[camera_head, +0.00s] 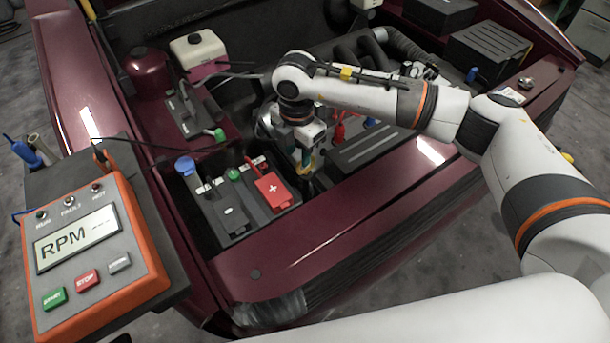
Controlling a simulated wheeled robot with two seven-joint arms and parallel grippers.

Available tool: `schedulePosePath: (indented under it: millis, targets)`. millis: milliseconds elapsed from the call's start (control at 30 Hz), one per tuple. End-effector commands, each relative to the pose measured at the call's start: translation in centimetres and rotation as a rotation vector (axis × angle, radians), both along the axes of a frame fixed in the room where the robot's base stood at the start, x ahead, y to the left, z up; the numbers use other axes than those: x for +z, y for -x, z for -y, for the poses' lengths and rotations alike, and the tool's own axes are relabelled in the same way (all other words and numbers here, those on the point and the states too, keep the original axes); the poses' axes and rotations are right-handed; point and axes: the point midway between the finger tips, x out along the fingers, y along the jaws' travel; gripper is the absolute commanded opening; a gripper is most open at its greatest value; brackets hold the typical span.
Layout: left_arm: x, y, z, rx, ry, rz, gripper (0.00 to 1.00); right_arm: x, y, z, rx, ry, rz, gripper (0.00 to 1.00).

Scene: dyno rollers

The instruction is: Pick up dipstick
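I cannot make out the dipstick for certain. A small yellow piece (346,73) shows against the upper edge of my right arm, beside a thin dark rod, and I cannot tell what it belongs to. My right gripper (308,167) points down into the engine bay, just right of the battery with the red cover. Its fingertips are small and partly lost among engine parts, so its opening and anything between the fingers are unclear. My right forearm hides part of the engine behind it. My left gripper is not in view.
A battery with a red terminal cover (272,189) sits left of the gripper. A ribbed black cover (372,148) lies to its right. An orange RPM tester (92,245) stands at the left. The maroon front body edge (330,235) runs across the near side.

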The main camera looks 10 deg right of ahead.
Motion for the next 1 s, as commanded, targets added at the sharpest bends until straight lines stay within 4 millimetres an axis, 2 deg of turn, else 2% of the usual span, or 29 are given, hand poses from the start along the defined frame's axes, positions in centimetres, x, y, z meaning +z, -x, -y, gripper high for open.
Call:
schedulePosePath:
  millis: [267,533,833,1000]
  targets:
    - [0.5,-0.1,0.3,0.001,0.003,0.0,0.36,-2.3,0.2,0.0,0.002,0.0,-0.001,0.35]
    - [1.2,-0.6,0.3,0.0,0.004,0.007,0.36,-6.1,0.4,0.0,0.001,-0.002,-0.001,0.35]
    - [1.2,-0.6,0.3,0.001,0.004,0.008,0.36,-6.7,0.4,0.0,0.002,-0.001,0.0,0.35]
    - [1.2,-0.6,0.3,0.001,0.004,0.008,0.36,-6.7,0.4,0.0,0.002,-0.002,0.001,0.09]
